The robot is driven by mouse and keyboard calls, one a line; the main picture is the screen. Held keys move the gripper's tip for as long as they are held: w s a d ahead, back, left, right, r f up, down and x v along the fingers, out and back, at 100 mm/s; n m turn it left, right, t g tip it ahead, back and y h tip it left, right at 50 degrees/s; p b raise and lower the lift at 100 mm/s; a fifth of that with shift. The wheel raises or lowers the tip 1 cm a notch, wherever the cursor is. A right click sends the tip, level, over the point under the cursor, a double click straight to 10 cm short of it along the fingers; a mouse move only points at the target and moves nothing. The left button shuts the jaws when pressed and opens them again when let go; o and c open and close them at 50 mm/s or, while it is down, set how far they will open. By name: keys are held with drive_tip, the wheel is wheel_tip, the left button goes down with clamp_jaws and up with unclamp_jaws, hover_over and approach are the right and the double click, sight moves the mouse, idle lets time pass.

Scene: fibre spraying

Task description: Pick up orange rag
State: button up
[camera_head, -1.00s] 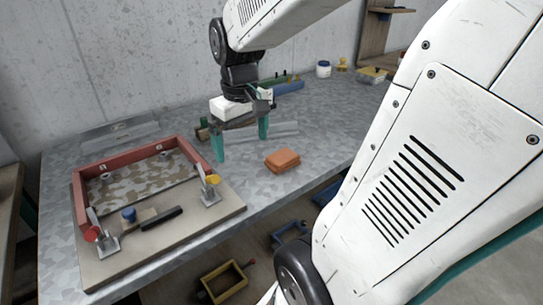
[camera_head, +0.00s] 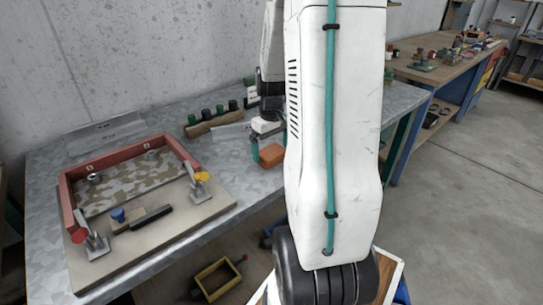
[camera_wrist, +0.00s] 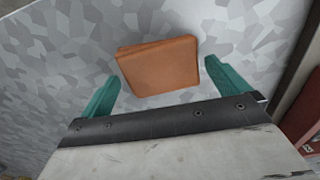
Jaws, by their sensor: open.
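The orange rag (camera_head: 270,155) is a folded, thick square lying on the grey metal table top near its front edge. In the head view my arm hides its right part. In the wrist view the whole rag (camera_wrist: 158,67) shows just ahead of the gripper. My gripper (camera_wrist: 165,82) is open, with one teal finger to the left of the rag and the other to its right. In the head view one teal finger (camera_head: 255,149) shows beside the rag.
A wooden board with a red frame (camera_head: 178,148) and toggle clamps (camera_head: 199,184) stands on the table's left. A wooden rack with several dark-capped bottles (camera_head: 212,122) is behind the rag. A yellow bin (camera_head: 217,279) sits on the shelf below.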

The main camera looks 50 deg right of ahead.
drive_tip(key=shift+f, duration=0.95)
drive_tip(key=shift+c, duration=0.3)
drive_tip(key=c, duration=0.7)
drive_tip(key=shift+r, duration=0.2)
drive_tip(key=shift+r, duration=0.7)
drive_tip(key=shift+s+a+r, duration=0.1)
drive_tip(key=shift+s+r, duration=0.1)
drive_tip(key=shift+r, duration=0.85)
drive_tip(key=s+a, duration=0.2)
drive_tip(key=s, duration=0.2)
drive_tip(key=s+a, duration=0.2)
drive_tip(key=s, duration=0.3)
drive_tip(key=s+a+r, duration=0.1)
drive_tip(key=s+a, duration=0.1)
drive_tip(key=s, duration=0.3)
drive_tip(key=shift+s+a+r, duration=0.1)
drive_tip(key=shift+s+a, duration=0.05)
drive_tip(key=shift+a, duration=0.05)
